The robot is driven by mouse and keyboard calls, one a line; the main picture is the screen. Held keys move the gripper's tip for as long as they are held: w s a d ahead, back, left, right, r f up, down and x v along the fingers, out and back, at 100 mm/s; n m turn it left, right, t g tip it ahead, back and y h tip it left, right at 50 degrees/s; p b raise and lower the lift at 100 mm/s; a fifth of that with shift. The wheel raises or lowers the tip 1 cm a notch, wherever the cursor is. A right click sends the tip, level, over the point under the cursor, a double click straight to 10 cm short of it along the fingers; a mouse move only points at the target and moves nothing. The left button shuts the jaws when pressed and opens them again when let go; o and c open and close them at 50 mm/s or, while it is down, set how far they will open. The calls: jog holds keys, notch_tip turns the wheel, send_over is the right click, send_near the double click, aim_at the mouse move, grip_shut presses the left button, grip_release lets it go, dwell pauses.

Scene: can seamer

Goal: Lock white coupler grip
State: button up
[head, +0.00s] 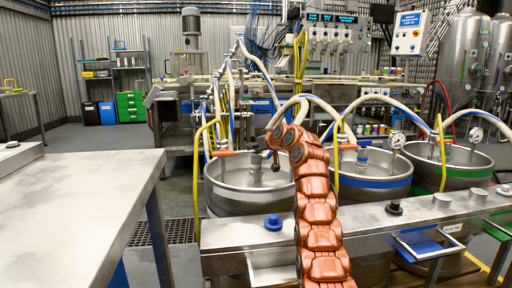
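The left keg (226,198) has no coloured band that I can see and stands behind the steel rail. A grey metal coupler (256,174) rises from the middle of its top, with an orange-red grip (222,153) sticking out to the left. A pale hose arches above the keg. My orange segmented arm rises in front, and my dark gripper (260,145) is above the coupler, to the right of the grip. The gripper is small and dark here, so I cannot tell its finger opening or any contact. My arm hides the keg's right edge.
A blue-banded keg (371,183) and a green-banded keg (456,169) stand to the right with similar couplers and hoses. The steel rail (232,234) carries a blue knob (273,222). A bare steel table (75,205) fills the left. Yellow hoses hang near the kegs.

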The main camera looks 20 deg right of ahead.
grip_shut()
